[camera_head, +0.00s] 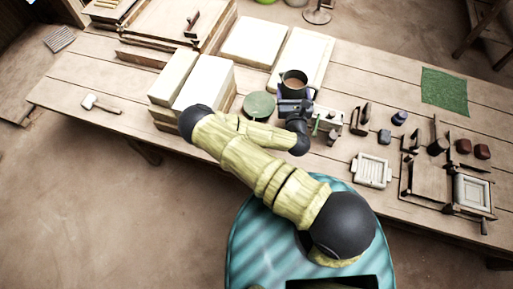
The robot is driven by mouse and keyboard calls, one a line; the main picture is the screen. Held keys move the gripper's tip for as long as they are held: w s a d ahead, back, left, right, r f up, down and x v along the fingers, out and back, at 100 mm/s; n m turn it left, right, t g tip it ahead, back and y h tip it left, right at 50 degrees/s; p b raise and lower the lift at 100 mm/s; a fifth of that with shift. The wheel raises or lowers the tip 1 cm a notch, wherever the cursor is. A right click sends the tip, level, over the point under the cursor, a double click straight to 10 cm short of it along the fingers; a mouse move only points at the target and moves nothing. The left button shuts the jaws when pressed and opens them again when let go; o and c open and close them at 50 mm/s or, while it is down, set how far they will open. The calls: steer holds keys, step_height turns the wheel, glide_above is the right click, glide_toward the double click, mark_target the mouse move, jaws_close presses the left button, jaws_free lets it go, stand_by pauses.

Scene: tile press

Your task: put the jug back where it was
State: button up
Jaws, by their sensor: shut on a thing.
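The jug (291,92) is a dark, round vessel with a brown inside, seen upright from above in the middle of the head view. My gripper (293,104) is at the jug's near side, shut on it; my wrist hides the fingertips and part of the jug's lower side. I cannot tell whether the jug touches the surface below.
The plank table (390,72) carries white slabs (303,54) behind the jug and stacked blocks (208,80) to the left. Small tools, a white tile frame (371,171) and a green mat (445,91) lie right. A mallet (101,104) lies far left.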

steer(key=a+f+h+b, duration=0.1)
steer(key=b, duration=0.1)
steer(key=a+m+b, duration=0.1)
steer(key=b, duration=0.2)
steer(key=shift+w+a+f+h, duration=0.35)
steer(key=shift+f+h, duration=0.05)
steer(key=a+m+h+b, duration=0.1)
steer(key=b, duration=0.2)
steer(key=shift+a+f, duration=0.15)
steer(key=shift+f, duration=0.25)
steer(key=s+a+f+m+g+h+b, duration=0.2)
steer(key=f+b, duration=0.4)
steer(key=b, duration=0.6)
steer(key=s+a+f+m+g+h+b, duration=0.2)
steer(key=s+a+f+m+h+b, duration=0.2)
steer(key=b, duration=0.8)
step_height(320, 180, down, 3)
steer(key=s+a+h, duration=0.1)
steer(key=a+h, duration=0.1)
steer(key=h, duration=0.1)
steer(key=shift+s+a+r+g, duration=0.2)
steer(key=shift+s+a+g, duration=0.05)
steer(key=shift+a+g, duration=0.15)
steer(key=shift+f, duration=0.1)
steer(key=shift+f+b, duration=0.5)
steer(key=shift+f, duration=2.55)
